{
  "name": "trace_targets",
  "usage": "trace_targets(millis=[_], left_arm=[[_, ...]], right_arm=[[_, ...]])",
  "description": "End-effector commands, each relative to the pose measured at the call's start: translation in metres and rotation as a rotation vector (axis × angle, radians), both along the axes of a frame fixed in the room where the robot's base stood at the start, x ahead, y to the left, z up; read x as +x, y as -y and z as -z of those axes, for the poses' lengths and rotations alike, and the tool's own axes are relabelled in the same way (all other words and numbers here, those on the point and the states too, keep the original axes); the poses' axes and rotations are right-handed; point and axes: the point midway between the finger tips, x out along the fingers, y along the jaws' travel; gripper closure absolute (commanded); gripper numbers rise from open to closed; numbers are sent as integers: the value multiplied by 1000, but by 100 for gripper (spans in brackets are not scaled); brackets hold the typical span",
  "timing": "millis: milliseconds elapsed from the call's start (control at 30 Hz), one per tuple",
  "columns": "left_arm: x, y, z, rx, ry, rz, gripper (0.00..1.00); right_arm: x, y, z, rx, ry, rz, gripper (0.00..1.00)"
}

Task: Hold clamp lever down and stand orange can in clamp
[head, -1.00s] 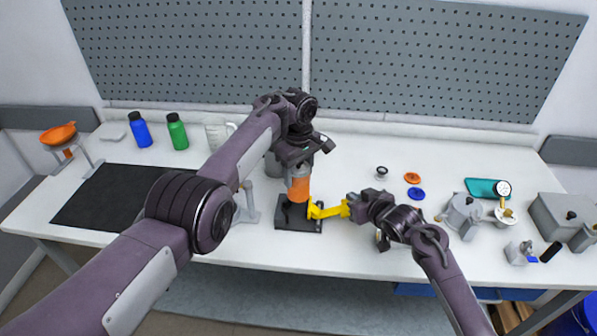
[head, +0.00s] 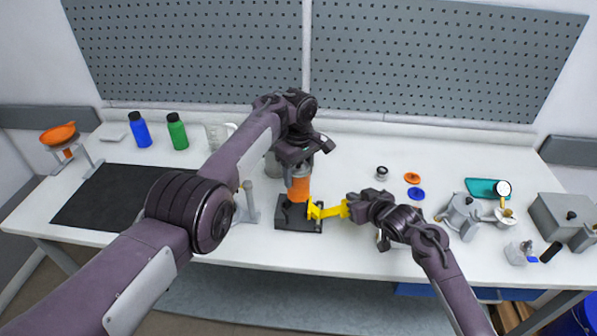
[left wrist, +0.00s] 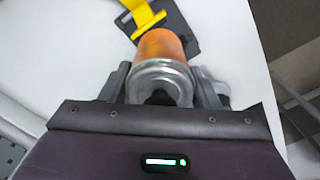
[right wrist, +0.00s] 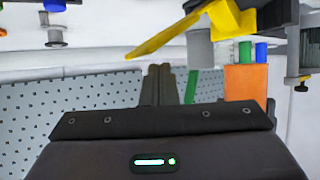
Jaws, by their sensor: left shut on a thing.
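The orange can (head: 299,188) with a silver top is upright in my left gripper (head: 297,166), which is shut on it. In the left wrist view the fingers lie on both sides of the silver top (left wrist: 160,82). The can's lower end is at the black clamp base (head: 300,225); I cannot tell whether it touches. The yellow clamp lever (head: 329,210) reaches right from the clamp. My right gripper (head: 354,203) is at the lever's outer end. Its fingers look shut together and empty in the right wrist view (right wrist: 158,82), close to the yellow lever (right wrist: 190,33); contact is unclear.
A grey stand (head: 248,205) is close left of the clamp. A black mat (head: 105,197), blue bottle (head: 140,131) and green bottle (head: 177,133) are further left.

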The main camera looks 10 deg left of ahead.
Motion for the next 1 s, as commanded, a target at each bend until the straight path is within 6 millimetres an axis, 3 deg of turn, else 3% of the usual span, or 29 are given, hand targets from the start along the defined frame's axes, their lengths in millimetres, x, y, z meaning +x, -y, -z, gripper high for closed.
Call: trace_targets(millis=[567,1000], left_arm=[[0,0,-1,0,1,0,72],[0,0,-1,0,1,0,72]], right_arm=[[0,0,1,0,0,0,100],[0,0,18,1,-1,0,100]])
